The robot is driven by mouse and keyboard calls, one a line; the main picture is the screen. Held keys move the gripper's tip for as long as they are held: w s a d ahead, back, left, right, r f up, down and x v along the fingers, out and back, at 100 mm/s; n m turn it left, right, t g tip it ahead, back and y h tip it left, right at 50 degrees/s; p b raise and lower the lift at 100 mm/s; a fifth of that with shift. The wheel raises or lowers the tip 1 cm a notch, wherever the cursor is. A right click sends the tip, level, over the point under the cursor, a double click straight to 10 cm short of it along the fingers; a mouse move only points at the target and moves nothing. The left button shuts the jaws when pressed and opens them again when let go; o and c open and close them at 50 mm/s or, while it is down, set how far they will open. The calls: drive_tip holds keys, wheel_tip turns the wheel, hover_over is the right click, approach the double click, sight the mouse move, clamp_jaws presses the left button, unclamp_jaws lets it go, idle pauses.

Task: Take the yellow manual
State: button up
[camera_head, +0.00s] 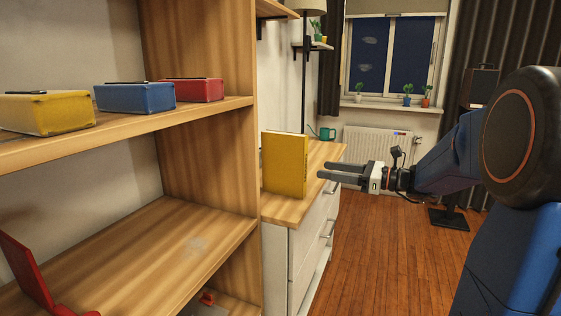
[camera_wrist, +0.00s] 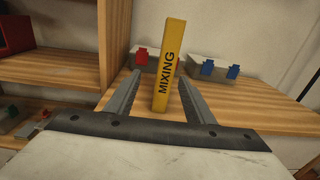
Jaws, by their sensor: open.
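The yellow manual (camera_head: 285,165) stands upright on the wooden top of a white drawer cabinet, beside the shelf's side panel. In the wrist view the yellow manual (camera_wrist: 168,65) shows its narrow spine with the word MIXING. My gripper (camera_head: 322,174) is open and empty, to the right of the manual in the head view. In the wrist view my gripper (camera_wrist: 164,88) has a finger on each side of the spine, with gaps. The manual seems to stand between or just beyond the fingertips; I cannot tell how deep.
The wooden shelf holds yellow (camera_head: 47,111), blue (camera_head: 136,97) and red (camera_head: 192,90) boxes. A teal mug (camera_head: 327,134) stands behind the manual. Open floor (camera_head: 390,250) lies right of the cabinet.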

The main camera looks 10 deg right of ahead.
sight(281, 160)
drive_tip(key=x, duration=1.1)
drive_tip(key=w+d+x, duration=0.1)
drive_tip(key=x, duration=0.5)
drive_tip(key=shift+w+a+r, duration=0.2)
clamp_jaws()
